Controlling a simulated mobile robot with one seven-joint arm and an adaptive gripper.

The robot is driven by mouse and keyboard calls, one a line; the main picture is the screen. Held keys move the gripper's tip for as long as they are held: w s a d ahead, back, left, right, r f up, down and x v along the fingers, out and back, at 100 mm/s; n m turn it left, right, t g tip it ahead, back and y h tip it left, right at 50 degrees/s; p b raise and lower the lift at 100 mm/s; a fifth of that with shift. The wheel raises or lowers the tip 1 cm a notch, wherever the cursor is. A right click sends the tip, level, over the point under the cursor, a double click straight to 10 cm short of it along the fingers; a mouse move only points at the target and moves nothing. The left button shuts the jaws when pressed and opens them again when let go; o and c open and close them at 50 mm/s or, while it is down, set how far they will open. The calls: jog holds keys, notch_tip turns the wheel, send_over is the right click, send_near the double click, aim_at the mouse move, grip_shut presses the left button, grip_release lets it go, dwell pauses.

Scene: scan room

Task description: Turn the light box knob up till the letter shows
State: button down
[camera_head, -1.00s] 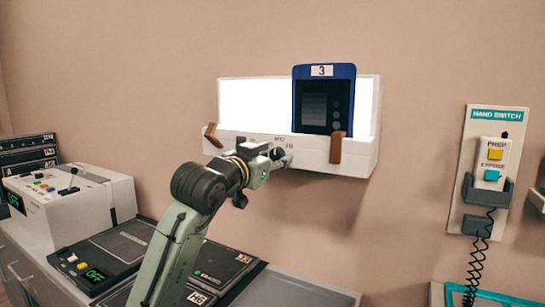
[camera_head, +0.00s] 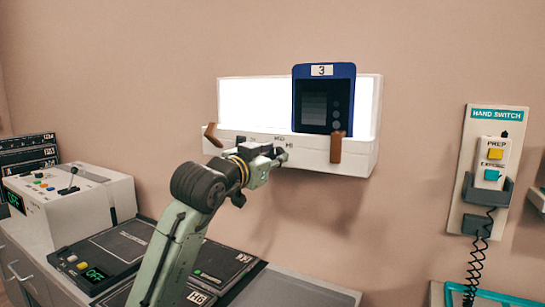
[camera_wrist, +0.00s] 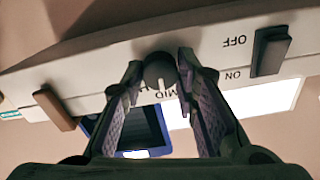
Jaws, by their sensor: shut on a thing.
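The light box (camera_head: 370,115) is a white wall unit with a brightly lit panel (camera_head: 252,103). Its dark knob (camera_wrist: 158,70) shows in the wrist view, between my fingertips, with a pale pointer mark near the MID label. My gripper (camera_wrist: 160,68) is shut on the knob. In the head view my gripper (camera_head: 280,156) is at the box's front ledge and hides the knob. A blue-framed film (camera_head: 323,72) marked 3 stands before the panel's right part. It shows grey bands and round spots; I can make out no letter on it.
A brown clip (camera_head: 336,147) is at the film's lower right. A hand switch (camera_head: 492,165) hangs on the right wall. Consoles (camera_head: 80,205) stand at lower left.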

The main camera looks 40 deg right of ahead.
jog(key=m, duration=0.5)
jog(key=shift+m, duration=0.3)
jog(key=m, duration=0.5)
jog(key=shift+m, duration=0.3)
dwell(0.3)
jog(key=c, duration=1.2)
grip_release()
jog(key=shift+c, duration=0.2)
jog(key=v, duration=1.2)
